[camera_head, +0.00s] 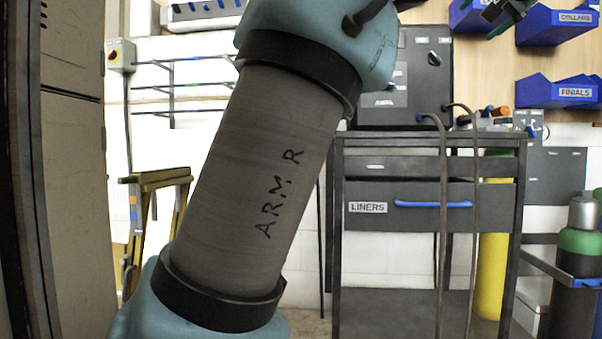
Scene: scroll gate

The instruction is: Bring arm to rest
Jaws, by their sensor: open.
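My arm crosses the middle of the head view, with a dark grey tube marked "ARM R" (250,190) between black collars and teal joints. It leans up to the right and leaves the picture at the top. What looks like my gripper (508,14) shows at the top edge on the right, dark with teal bits and partly cut off. It is in front of the blue wall bins, apparently with nothing between its fingers. The links between the upper joint and the gripper are mostly out of view.
A dark cart (425,235) with a drawer labelled "LINERS" stands right of my arm, with hanging hoses (443,200) before it. Gas cylinders (577,260) stand at far right. A wooden-topped yellow stand (155,180) and a grey cabinet (75,170) are on the left.

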